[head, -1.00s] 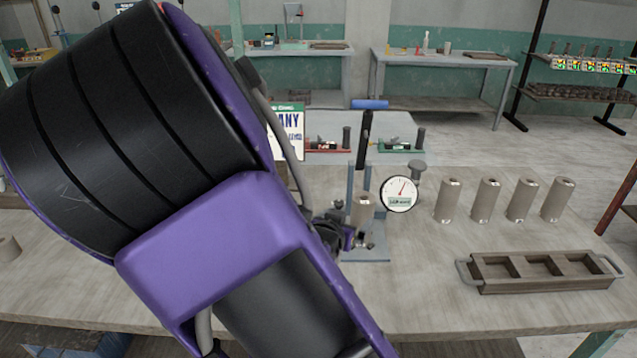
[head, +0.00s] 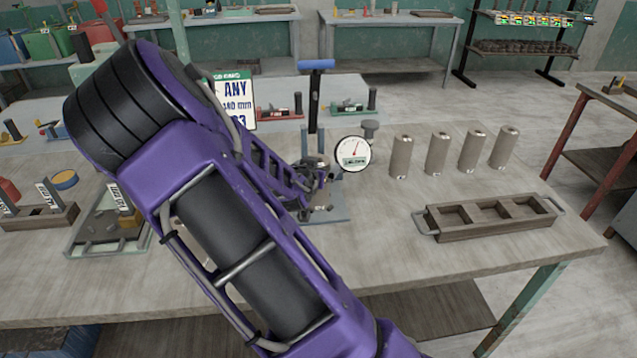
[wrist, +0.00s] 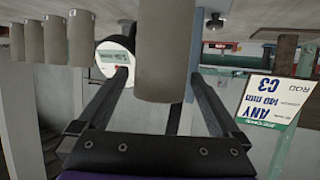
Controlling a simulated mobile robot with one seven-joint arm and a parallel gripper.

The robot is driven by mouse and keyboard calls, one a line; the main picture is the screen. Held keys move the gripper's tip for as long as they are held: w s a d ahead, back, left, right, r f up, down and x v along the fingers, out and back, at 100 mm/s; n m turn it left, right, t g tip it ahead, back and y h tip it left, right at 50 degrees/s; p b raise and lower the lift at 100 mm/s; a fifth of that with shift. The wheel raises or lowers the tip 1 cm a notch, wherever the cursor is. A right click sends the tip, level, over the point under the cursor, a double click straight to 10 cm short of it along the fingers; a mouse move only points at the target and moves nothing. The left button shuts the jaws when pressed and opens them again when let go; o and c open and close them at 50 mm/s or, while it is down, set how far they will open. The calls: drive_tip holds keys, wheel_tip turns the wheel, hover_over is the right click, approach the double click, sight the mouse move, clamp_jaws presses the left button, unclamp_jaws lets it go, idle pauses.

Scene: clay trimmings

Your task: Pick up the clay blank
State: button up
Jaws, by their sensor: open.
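A clay blank (wrist: 165,55), a plain grey-beige cylinder, shows upside down in the wrist view between the two fingers of my gripper (wrist: 158,82). The fingers are apart, with a gap visible on each side of it. In the head view my gripper (head: 316,188) is at the press stand with the blue handle (head: 316,66), beside the round dial gauge (head: 352,153). There the blank is mostly hidden behind my gripper and arm. Several similar cylinders (head: 438,153) stand upright in a row to the right of the gauge.
A wooden tray (head: 433,222) with three compartments and end handles lies at the right of the table. A sign (head: 237,101) stands just left of the press, also seen in the wrist view (wrist: 268,105). The table front (head: 420,265) is clear. Tools and holders sit on the left.

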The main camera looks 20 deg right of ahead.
drive_tip(key=shift+w+d+f, duration=0.15)
drive_tip(key=shift+w+d, duration=0.05)
drive_tip(key=shift+w, duration=0.05)
drive_tip(key=shift+c, duration=0.3)
clamp_jaws()
